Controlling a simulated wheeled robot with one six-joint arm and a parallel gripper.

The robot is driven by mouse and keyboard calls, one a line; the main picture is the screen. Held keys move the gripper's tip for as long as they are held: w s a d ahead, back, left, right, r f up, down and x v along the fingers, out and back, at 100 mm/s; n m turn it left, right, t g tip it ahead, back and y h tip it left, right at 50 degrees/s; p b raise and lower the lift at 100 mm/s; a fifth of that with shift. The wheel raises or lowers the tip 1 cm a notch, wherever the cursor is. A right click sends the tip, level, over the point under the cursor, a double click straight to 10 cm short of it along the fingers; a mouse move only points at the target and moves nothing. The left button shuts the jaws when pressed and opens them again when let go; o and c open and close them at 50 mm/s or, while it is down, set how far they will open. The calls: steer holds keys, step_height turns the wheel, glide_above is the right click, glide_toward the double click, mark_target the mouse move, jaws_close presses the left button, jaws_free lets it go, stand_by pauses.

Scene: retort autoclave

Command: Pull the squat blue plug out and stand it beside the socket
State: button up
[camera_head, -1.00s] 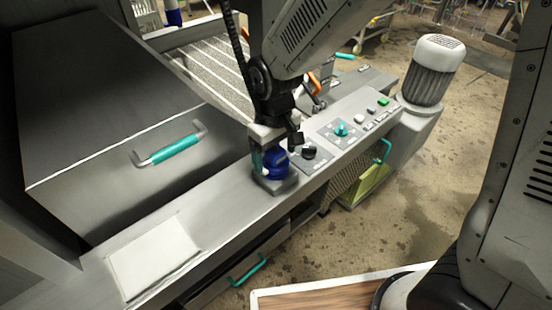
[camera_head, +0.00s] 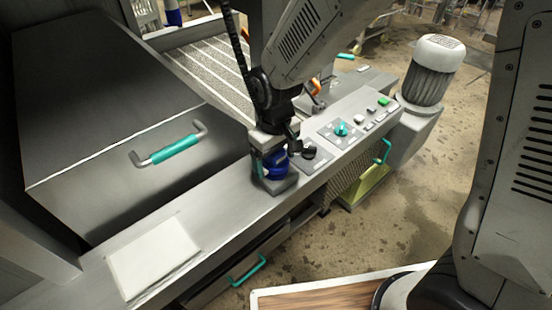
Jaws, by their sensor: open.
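The squat blue plug (camera_head: 278,166) sits in the grey socket (camera_head: 276,187) on the metal ledge. My gripper (camera_head: 269,165) points down over the plug, with its jaws open on either side of it. The gripper hides part of the plug's top and left side. I cannot tell whether the fingers touch the plug. The plug looks upright and seated in the socket.
A control panel (camera_head: 342,131) with a teal knob and buttons lies right of the socket. A white sheet (camera_head: 154,258) lies on the ledge to the left. Bare ledge (camera_head: 222,205) lies between. A teal-handled metal cover (camera_head: 110,130) rises behind.

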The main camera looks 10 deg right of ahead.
steer(key=c, duration=1.3)
steer(key=shift+r, duration=3)
